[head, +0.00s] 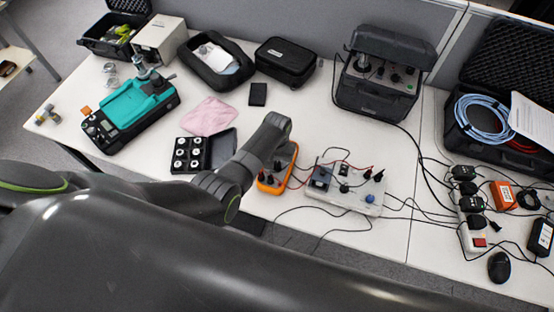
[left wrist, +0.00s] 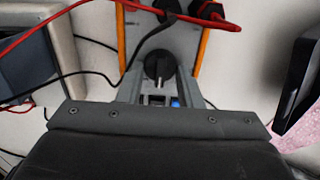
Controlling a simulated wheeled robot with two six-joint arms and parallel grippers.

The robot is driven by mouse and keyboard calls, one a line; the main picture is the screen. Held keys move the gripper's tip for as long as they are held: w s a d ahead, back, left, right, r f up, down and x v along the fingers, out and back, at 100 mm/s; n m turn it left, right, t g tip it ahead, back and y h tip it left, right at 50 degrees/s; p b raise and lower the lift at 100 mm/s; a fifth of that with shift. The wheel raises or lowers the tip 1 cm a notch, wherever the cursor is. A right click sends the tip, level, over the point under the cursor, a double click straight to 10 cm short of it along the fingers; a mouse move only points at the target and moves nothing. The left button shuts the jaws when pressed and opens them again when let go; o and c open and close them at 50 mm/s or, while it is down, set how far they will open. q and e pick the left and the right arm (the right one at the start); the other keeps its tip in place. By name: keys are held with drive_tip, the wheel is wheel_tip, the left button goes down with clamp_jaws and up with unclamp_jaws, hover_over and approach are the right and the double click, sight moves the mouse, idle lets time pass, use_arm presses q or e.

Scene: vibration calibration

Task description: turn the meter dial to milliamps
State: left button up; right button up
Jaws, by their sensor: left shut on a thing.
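The orange-edged meter (head: 277,178) lies on the white table, partly hidden by my left arm in the head view. In the left wrist view, its grey face (left wrist: 180,42) fills the top middle, with black and red plugs at its far end. The black meter dial (left wrist: 157,66) has a pale pointer mark. My left gripper (left wrist: 159,78) is shut on the dial, with one finger on each side of it. The dial's printed settings are hidden or too small to read. My right gripper is not in view.
A grey box with knobs and leads (head: 345,190) stands right of the meter. A black case of round weights (head: 190,153) and a pink cloth (head: 208,116) lie to the left. Red and black leads cross the area near the meter. The table behind has some free room.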

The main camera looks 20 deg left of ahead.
sight(277, 162)
use_arm(q)
drive_tip(key=o, duration=0.9)
drive_tip(key=shift+o, duration=0.2)
wheel_tip(277, 162, up, 18)
drive_tip(key=shift+f, duration=0.25)
